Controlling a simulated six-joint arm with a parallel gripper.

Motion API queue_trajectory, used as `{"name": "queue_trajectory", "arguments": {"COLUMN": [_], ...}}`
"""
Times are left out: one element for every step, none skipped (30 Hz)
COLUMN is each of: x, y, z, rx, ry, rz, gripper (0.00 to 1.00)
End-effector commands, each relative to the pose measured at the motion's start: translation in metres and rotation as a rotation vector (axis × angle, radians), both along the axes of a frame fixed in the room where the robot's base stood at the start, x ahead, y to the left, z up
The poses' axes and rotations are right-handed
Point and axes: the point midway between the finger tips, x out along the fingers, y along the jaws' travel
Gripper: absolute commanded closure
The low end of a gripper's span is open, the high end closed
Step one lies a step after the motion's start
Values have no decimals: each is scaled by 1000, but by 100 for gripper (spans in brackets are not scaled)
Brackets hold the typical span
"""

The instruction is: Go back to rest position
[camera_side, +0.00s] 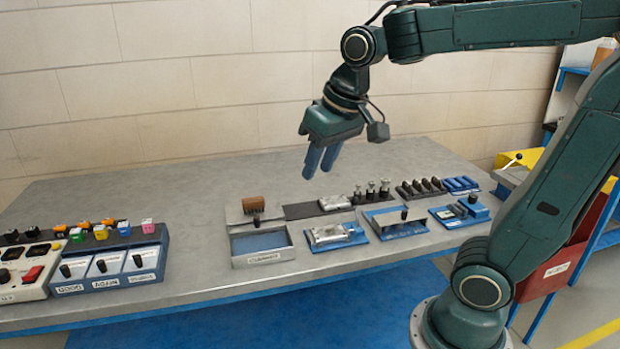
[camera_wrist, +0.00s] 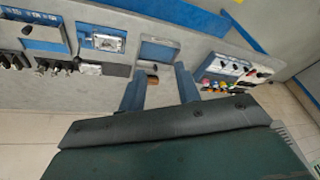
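My gripper (camera_side: 317,172) hangs in the air above the middle of the grey workbench (camera_side: 200,205), with its two blue fingers pointing down. In the wrist view the fingers of my gripper (camera_wrist: 160,70) stand apart with nothing held between them. Under it on the bench is an open tray with a blue inside and a grey rim (camera_side: 265,257). A brown block (camera_side: 253,203) sits behind that tray and also shows between the fingers in the wrist view (camera_wrist: 152,79).
Blue trays with metal parts (camera_side: 335,235) lie right of the open tray. Labelled bins with dark handles (camera_side: 107,268) and a white box with a red switch (camera_side: 28,272) stand at the left. A red bin (camera_side: 545,278) hangs at the right. The air around my gripper is clear.

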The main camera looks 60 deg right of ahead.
Motion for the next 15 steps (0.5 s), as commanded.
{"name": "queue_trajectory", "arguments": {"x": [-11, -17, -25, -31, -37, -45, -51, -56, -64, -69, -74, -81, -85, -89, -94], "y": [3, 4, 6, 7, 8, 9, 10, 11, 13, 13, 14, 15, 16, 17, 17], "z": [1, 1, 0, 0, -1, -2, -3, -5, -6, -8, -9, -12, -14, -15, -17], "rx": [-5, -8, -13, -17, -21, -26, -30, -33, -39, -43, -47, -51, -55, -57, -62], "ry": [-16, -25, -34, -42, -49, -59, -67, -73, -83, -90, -98, -107, -112, -120, -125], "rz": [19, 30, 47, 58, 70, 86, 96, 108, 123, 134, 145, 160, 169, 178, 188], "gripper": [67, 67, 67, 67, 67, 67, 67, 67, 67, 67, 67, 67, 67, 67, 67]}}
